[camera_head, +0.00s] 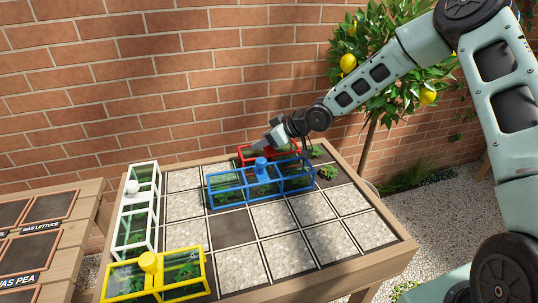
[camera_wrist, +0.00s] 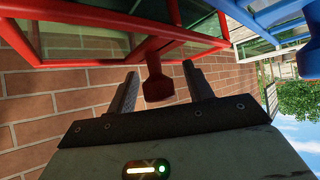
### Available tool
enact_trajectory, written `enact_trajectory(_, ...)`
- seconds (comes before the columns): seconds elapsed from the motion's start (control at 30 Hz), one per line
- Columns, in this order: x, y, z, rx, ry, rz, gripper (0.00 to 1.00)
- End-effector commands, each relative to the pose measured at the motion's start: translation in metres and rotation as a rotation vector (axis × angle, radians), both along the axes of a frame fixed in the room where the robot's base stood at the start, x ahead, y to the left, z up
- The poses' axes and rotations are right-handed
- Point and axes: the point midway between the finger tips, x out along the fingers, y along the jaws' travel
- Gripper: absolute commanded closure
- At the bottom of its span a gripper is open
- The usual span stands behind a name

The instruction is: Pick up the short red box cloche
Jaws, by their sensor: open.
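The short red box cloche (camera_head: 243,155) has a red frame with clear panes and stands at the back of the planting table, behind the blue cloche. In the wrist view its red frame (camera_wrist: 90,50) fills the upper left, and its red knob (camera_wrist: 157,84) shows between my two fingers. My gripper (camera_wrist: 160,75) is open, one finger on each side of the knob, with gaps visible. In the head view my gripper (camera_head: 264,143) is at the red cloche's top and hides its knob.
The longer blue cloche (camera_head: 225,189) with a blue knob stands close in front of the red one. A white cloche (camera_head: 125,225) lines the left edge and a yellow cloche (camera_head: 205,268) the front left. A brick wall (camera_head: 200,60) rises behind; a lemon tree (camera_head: 385,60) stands right.

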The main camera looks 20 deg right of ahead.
Motion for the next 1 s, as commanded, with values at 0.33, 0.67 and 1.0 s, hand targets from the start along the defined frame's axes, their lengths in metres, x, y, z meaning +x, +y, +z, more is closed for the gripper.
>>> enact_trajectory(0.33,0.0,-0.001,0.0,0.0,0.0,-0.001,1.0)
enact_trajectory(0.67,0.001,-0.001,0.01,0.001,-0.003,-0.002,1.0)
enact_trajectory(1.0,0.001,-0.001,0.075,0.002,-0.004,-0.003,1.0)
